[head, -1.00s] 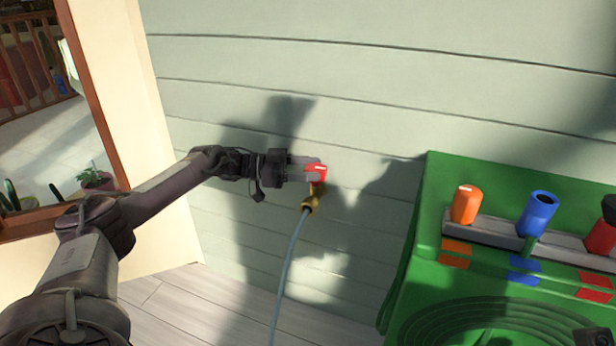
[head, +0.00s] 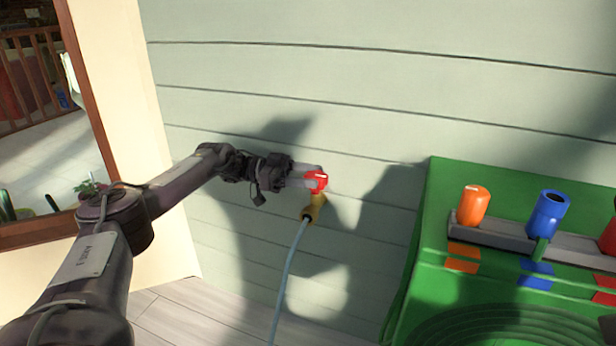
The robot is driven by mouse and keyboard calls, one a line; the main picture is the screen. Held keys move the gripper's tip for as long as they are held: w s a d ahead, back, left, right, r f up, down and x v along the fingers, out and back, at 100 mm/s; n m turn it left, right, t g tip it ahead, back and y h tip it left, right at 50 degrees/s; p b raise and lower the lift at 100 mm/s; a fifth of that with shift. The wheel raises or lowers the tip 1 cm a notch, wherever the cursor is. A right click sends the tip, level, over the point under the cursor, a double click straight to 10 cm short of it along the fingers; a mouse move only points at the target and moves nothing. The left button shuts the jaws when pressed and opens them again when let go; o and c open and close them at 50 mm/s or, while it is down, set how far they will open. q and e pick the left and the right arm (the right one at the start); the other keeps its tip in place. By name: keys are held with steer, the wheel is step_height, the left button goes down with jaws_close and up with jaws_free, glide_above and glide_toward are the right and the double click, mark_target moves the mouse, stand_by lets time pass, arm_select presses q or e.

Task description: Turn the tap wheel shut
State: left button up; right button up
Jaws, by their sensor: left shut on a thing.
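The red tap wheel (head: 318,181) sits on a brass tap (head: 316,203) at the green plank wall. A pale blue hose (head: 288,275) hangs from the tap's outlet down towards the floor. My left gripper (head: 309,178) comes in from the left and is shut on the wheel, its fingers covering part of it. A white mark shows on the wheel's top. My right gripper is not in view.
A green cabinet (head: 436,215) stands at the right, with an orange fitting (head: 473,206), a blue fitting (head: 543,214) and a red one in a grey rail. A brown-framed window is at the left. The wall around the tap is bare.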

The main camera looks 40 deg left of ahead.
arm_select(q)
steer(key=o, duration=0.9)
steer(key=shift+o, duration=0.4)
steer(key=shift+r, duration=0.1)
